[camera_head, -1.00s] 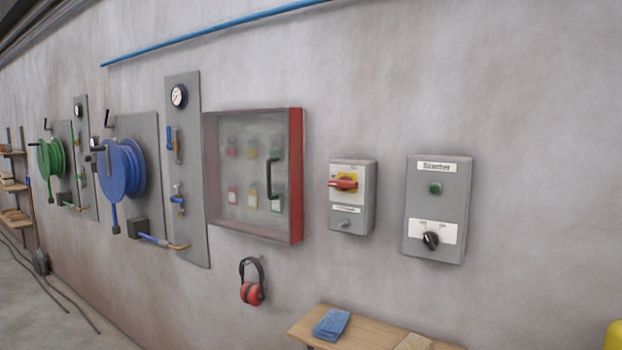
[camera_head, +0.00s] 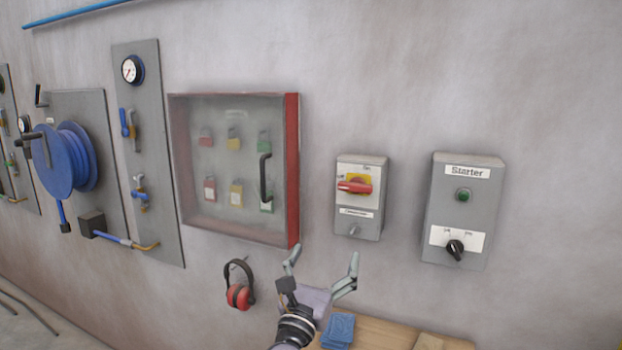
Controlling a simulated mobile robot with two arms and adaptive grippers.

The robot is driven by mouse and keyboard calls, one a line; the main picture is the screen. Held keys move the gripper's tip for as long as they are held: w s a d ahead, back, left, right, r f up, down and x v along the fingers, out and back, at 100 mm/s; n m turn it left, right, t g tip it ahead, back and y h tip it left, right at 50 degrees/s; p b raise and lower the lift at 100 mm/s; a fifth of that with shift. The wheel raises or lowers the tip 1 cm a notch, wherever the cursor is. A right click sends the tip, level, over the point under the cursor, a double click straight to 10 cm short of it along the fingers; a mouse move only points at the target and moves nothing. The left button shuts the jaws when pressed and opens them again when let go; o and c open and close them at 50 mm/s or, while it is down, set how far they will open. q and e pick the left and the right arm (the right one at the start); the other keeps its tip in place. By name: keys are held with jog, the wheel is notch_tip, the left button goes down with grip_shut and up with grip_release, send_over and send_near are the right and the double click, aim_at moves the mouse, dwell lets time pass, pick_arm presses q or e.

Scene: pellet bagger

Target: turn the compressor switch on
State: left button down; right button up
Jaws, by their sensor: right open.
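The compressor switch (camera_head: 359,198) is a grey box on the wall with a red rotary handle (camera_head: 354,187) on a yellow plate. The handle lies roughly level, its left end toward a mark on the left of the plate; an "On" mark seems to be at the upper right. A white label and a small grey knob sit below it. My right gripper (camera_head: 324,262) is open and empty, below and left of the switch box and apart from it, its fingers pointing up. My left gripper is out of view.
A starter box (camera_head: 464,210) with a green button and black knob hangs to the right. A red-framed lockout cabinet (camera_head: 293,170) hangs left of the switch. Red earmuffs (camera_head: 239,295) hang below it. A wooden shelf (camera_head: 385,333) with blue cloths (camera_head: 338,331) is underneath.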

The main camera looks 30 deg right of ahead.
notch_tip(320, 180, up, 2)
jog(key=h, duration=0.1)
send_near(354, 190)
jog(key=shift+g, duration=0.3)
jog(key=x, duration=0.9)
jog(key=shift+w+d+r+p, duration=0.1)
jog(key=shift+w+r+p, duration=0.2)
jog(key=shift+c, duration=0.2)
jog(key=c, duration=1.1)
